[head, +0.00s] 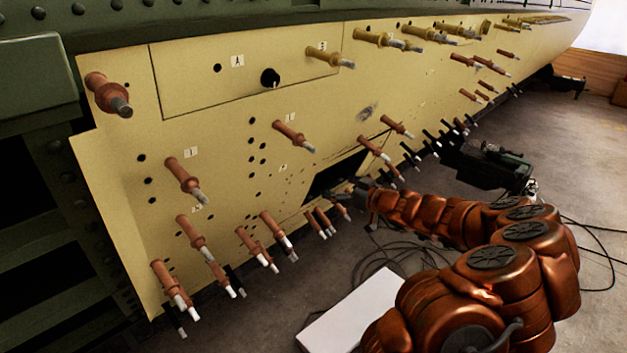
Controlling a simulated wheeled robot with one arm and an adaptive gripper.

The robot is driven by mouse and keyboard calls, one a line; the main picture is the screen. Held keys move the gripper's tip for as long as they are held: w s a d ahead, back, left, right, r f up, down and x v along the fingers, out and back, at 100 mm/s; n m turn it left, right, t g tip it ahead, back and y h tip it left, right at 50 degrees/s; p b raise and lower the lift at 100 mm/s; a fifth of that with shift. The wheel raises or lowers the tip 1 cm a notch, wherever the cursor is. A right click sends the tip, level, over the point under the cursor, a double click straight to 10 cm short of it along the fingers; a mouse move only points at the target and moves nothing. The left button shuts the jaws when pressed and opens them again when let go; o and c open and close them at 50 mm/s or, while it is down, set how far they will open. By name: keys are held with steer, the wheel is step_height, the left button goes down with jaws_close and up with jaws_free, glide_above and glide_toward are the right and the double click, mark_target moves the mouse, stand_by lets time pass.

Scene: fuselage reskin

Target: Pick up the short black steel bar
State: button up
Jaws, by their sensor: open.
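I cannot make out the short black steel bar in the head view. My gripper (346,191) is small and dark in this view, at the end of my copper-coloured arm. It is at the lower edge of the yellow skin panel (330,95), by a dark rectangular opening (334,174). The jaws are open. The space between the fingertips is too small and dark to see clearly, and I cannot tell whether they touch the panel.
Several copper and brass-coloured fasteners, such as one at the left (184,180), stick out of the panel. A white flat-topped surface (345,315) stands below my arm. A dark green machine (490,165) and black cables (595,245) are on the concrete floor.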

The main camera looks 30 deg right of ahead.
mark_target(320, 178)
steer(key=shift+w+a+f, duration=0.15)
steer(key=shift+w+a, duration=0.2)
steer(key=shift+w, duration=0.35)
steer(key=shift+w+a+f, duration=0.1)
steer(key=shift+w+a, duration=0.25)
steer(key=shift+w, duration=0.35)
steer(key=b+x, duration=0.1)
steer(key=x, duration=0.2)
steer(key=shift+w+a, duration=0.1)
steer(key=shift+w, duration=0.25)
steer(key=shift+w+r, duration=0.1)
steer(key=shift+w, duration=0.4)
steer(key=shift+c, duration=0.2)
steer(key=c, duration=1.6)
steer(key=shift+o, duration=0.2)
steer(key=shift+r, duration=0.1)
step_height(320, 178, up, 3)
steer(key=shift+r+p, duration=0.25)
steer(key=shift+p, duration=0.2)
steer(key=s+a+b, duration=0.1)
steer(key=s+a, duration=0.2)
steer(key=s, duration=0.5)
steer(key=s+a+b, duration=0.1)
steer(key=s+a, duration=0.2)
steer(key=s, duration=0.5)
steer(key=shift+s+a, duration=0.2)
steer(key=shift+s, duration=0.2)
